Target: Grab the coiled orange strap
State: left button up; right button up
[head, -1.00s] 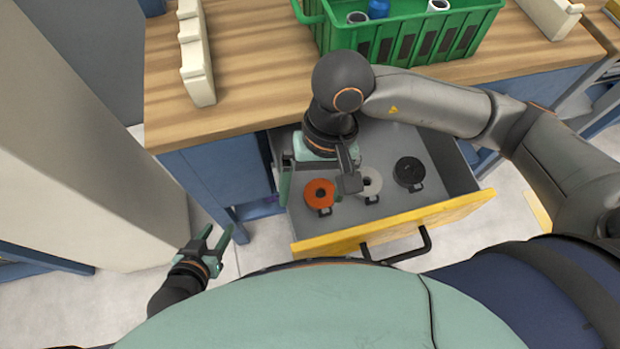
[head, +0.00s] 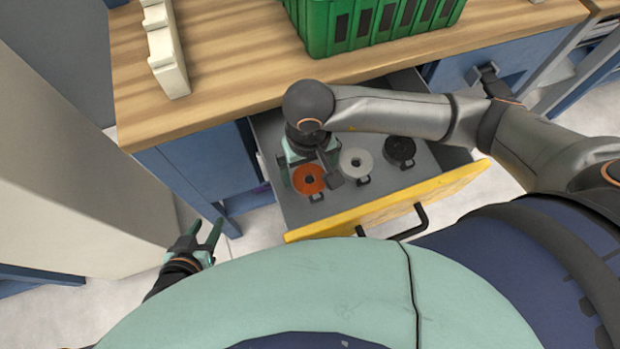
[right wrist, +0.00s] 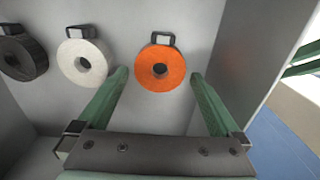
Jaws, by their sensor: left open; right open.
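The coiled orange strap (head: 308,179) lies in the open drawer, leftmost of three coils. In the right wrist view the orange coil (right wrist: 160,69) lies flat, its dark buckle at the top. My right gripper (head: 308,172) is over the left part of the drawer, close above the orange coil. Its green fingers (right wrist: 158,74) are open, one to each side of the coil in the right wrist view, and nothing is between them in their grip. My left gripper (head: 205,238) is open and empty, outside the drawer at the lower left.
A white coil (head: 356,163) and a black coil (head: 400,149) lie to the right in the same drawer (head: 340,203). The yellow drawer front (head: 385,205) has a black handle. A green crate (head: 375,22) stands on the wooden worktop (head: 235,60).

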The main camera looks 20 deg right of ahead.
jog(key=shift+f, duration=0.95)
